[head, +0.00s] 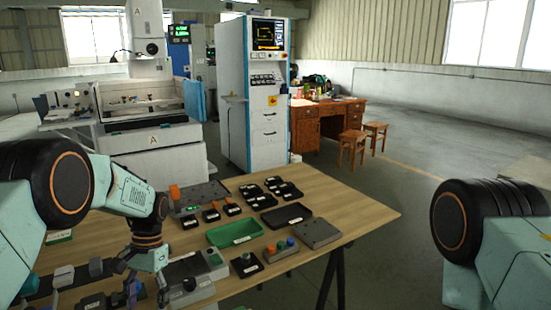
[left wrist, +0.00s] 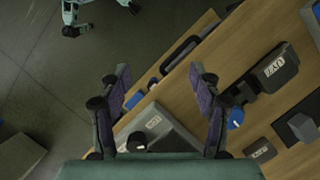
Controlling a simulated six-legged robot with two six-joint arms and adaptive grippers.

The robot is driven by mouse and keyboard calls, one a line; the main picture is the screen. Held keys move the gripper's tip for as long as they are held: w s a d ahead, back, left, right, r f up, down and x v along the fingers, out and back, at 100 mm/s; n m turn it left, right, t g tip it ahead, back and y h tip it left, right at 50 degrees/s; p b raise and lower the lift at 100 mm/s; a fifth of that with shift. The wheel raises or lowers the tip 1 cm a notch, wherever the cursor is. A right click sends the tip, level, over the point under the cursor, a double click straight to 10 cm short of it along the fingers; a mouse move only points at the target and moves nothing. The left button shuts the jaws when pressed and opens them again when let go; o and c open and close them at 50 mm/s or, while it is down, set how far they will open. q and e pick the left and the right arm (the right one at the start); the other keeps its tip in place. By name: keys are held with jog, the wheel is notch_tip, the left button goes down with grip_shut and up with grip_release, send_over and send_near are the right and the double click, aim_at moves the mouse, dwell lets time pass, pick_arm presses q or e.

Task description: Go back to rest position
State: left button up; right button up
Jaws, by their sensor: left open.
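My left arm comes in from the left in the head view. My left gripper (head: 146,284) points down over the near left part of the wooden table (head: 345,199), among small devices. In the left wrist view the two purple-lined fingers of this gripper (left wrist: 160,75) stand wide apart with nothing held between them. The table edge and the dark floor show beyond them. Only a thick joint and link of my right arm show at the right edge of the head view; its gripper is out of the picture.
A green tray (head: 235,232), a grey box with coloured buttons (head: 280,250) and several small black blocks lie on the table. A grey device with a black knob (head: 189,284) stands right beside my left gripper. A tall white control cabinet (head: 265,120) stands behind. The floor at right (head: 400,150) is mostly clear.

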pick_arm(q)
jog(key=s+d+f+n+t+h+b, duration=0.15)
jog(key=s+d+f, duration=0.25)
jog(key=s+f, duration=1.35)
jog(key=s+d+n+t, duration=0.1)
jog(key=s+t, duration=0.1)
jog(key=s, duration=1.6)
jog(key=shift+s+d+r+y+b, duration=0.15)
jog(key=shift+d+r+y+b, duration=0.2)
jog(key=shift+d+b, duration=0.1)
